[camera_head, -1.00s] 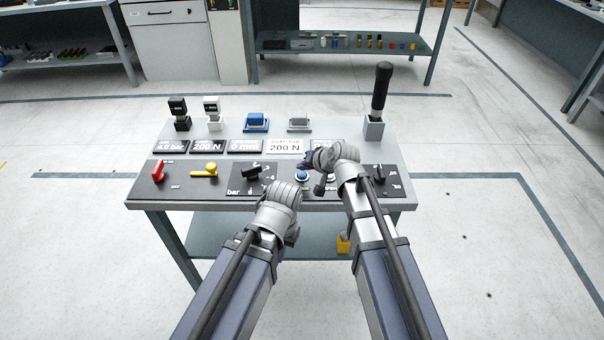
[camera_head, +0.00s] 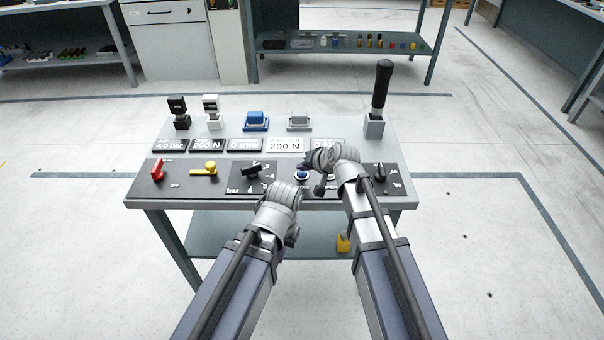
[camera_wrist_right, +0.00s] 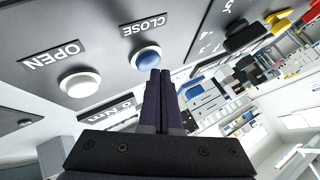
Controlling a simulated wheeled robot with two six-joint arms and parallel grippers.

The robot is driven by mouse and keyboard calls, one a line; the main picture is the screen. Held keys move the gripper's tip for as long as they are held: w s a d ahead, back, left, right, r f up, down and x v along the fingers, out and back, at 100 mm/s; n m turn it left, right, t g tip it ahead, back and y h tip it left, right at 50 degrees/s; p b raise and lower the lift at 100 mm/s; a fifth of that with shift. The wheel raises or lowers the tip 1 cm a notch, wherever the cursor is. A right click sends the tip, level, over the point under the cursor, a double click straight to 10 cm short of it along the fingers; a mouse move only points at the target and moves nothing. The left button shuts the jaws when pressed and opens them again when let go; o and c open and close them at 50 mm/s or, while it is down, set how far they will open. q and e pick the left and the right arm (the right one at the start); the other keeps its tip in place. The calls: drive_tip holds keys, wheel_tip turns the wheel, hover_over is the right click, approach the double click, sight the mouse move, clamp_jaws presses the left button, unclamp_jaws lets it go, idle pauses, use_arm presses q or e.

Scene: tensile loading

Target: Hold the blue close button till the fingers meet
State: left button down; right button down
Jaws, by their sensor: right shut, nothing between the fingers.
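The blue close button (camera_head: 302,175) is on the dark sloped front panel of the bench. In the right wrist view the blue button (camera_wrist_right: 146,58) sits under the word CLOSE. My right gripper (camera_head: 306,165) is over it, and its two fingers (camera_wrist_right: 160,73) are shut together with nothing between them. Their tips overlap the lower right edge of the button; whether they press it I cannot tell. My left gripper (camera_head: 291,235) is lower, in front of the panel; its fingers are mostly hidden behind its wrist.
A white open button (camera_wrist_right: 79,83) is beside the blue one. A red lever (camera_head: 158,171), yellow knob (camera_head: 205,169) and black knob (camera_head: 254,171) are to the left on the panel. A black-handled lever (camera_head: 381,88) stands at the right. Several displays and fixtures line the bench top.

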sight(304, 175)
drive_tip(key=shift+f+b, duration=0.5)
idle(0.8)
drive_tip(key=shift+r, duration=0.1)
idle(3.4)
drive_tip(key=shift+r+p, duration=0.85)
drive_tip(key=shift+p, duration=0.1)
wheel_tip(304, 175, up, 5)
drive_tip(key=p, duration=0.5)
